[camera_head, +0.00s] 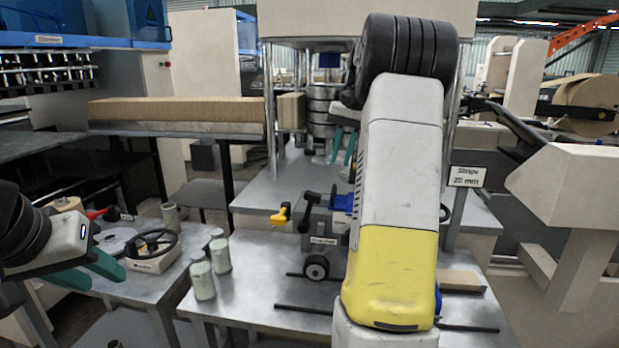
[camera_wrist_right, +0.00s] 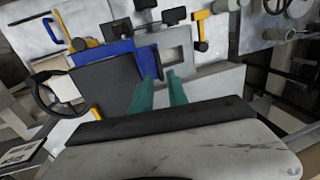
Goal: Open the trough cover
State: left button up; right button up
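A small machine unit (camera_head: 323,240) with a white label stands on the metal table. Its blue part (camera_head: 342,203) shows just left of my right arm. In the right wrist view the blue part (camera_wrist_right: 97,52) borders a dark flat panel (camera_wrist_right: 108,86); I cannot tell for certain which piece is the trough cover. My right gripper (camera_head: 343,146) is above the unit, fingers apart and empty. In the wrist view its fingertips (camera_wrist_right: 159,76) are over the blue edge; contact cannot be told. My left gripper (camera_head: 92,272) is open and empty at far left.
A yellow handle (camera_head: 282,213) sticks out left of the unit. Metal posts (camera_head: 271,120) rise behind. My right arm hides the unit's right side.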

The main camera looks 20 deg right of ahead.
aim_at(334, 187)
jog(key=f, duration=0.2)
jog(key=w+f, duration=0.1)
jog(key=f, duration=0.4)
jog(key=shift+w+a+f, duration=0.15)
jog(key=shift+a+f, duration=0.2)
jog(key=shift+f, duration=0.05)
grip_shut()
dwell(1.1)
